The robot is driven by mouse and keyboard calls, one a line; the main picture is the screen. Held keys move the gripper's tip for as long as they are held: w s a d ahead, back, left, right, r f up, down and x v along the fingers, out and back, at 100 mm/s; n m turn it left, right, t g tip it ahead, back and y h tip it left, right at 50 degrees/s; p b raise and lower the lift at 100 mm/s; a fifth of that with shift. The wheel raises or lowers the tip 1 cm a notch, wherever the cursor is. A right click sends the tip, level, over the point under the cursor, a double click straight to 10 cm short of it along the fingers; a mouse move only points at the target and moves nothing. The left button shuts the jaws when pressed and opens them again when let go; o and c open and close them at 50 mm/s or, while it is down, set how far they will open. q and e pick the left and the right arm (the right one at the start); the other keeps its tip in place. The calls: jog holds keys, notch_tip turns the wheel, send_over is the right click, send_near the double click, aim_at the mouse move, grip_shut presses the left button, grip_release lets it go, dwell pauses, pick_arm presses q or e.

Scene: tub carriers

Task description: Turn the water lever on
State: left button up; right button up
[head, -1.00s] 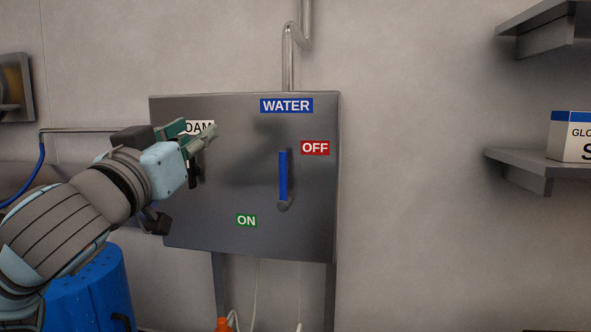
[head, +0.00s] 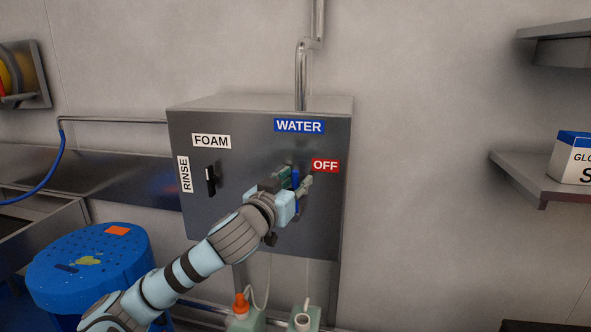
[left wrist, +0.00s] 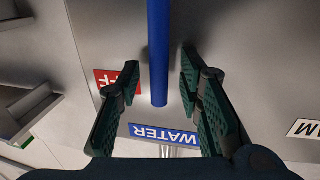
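The blue water lever (head: 296,177) stands upright on the grey metal control box (head: 232,220), below the blue WATER label (head: 299,126) and left of the red OFF label (head: 325,166). My left gripper (head: 297,178) is at the lever's upper end in the head view and covers much of it. In the left wrist view, the lever (left wrist: 158,45) lies between the two open fingers of the gripper (left wrist: 160,78), with gaps on both sides. The green ON label is hidden behind my left arm. My right gripper is not in view.
A black switch (head: 210,181) with FOAM (head: 211,141) and RINSE (head: 184,174) labels is on the box's left side. A blue drum (head: 90,265) stands at lower left. Shelves (head: 545,180) are at right; bottles (head: 243,316) stand below the box.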

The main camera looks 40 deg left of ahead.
pick_arm(q)
jog(key=shift+w, duration=0.25)
jog(key=shift+s, duration=0.1)
grip_shut()
